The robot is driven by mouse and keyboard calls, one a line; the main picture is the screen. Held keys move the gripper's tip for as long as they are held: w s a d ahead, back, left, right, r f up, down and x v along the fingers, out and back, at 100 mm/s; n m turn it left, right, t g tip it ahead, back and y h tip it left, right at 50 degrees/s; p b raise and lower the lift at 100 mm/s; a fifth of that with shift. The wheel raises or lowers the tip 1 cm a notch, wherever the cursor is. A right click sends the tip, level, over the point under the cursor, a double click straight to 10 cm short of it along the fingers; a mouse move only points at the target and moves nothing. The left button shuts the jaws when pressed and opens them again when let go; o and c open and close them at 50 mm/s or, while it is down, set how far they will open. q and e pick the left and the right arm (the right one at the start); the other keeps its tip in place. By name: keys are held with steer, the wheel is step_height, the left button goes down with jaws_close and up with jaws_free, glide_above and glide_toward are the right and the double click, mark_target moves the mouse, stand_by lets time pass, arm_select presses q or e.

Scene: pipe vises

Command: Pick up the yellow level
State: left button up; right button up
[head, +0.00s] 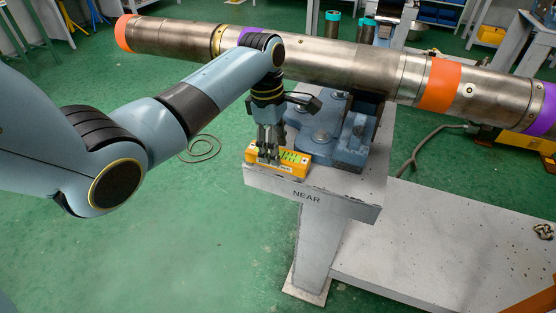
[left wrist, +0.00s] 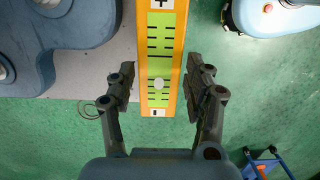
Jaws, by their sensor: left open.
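The yellow level (head: 290,173) lies on the grey top of the stand marked NEAR, along its front edge. In the left wrist view the level (left wrist: 175,62) shows its green vial faces with black marks and plus and minus signs. My left gripper (head: 268,156) points down at the level's left part. In the left wrist view its open fingers (left wrist: 161,84) stand on either side of the level's end, with a gap on both sides. My right gripper is not in view.
A blue-grey pipe vise (head: 348,150) stands close beside the level on the NEAR stand (head: 310,196). A long metal pipe (head: 320,62) with orange and purple bands runs above and behind. A grey base plate (head: 430,245) extends right.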

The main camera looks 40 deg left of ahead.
arm_select(q)
steer(key=f, duration=0.3)
steer(key=shift+d+f+b, duration=0.25)
steer(key=shift+b, duration=0.1)
steer(key=shift+c, duration=0.4)
steer(key=shift+w, duration=0.1)
jaws_close()
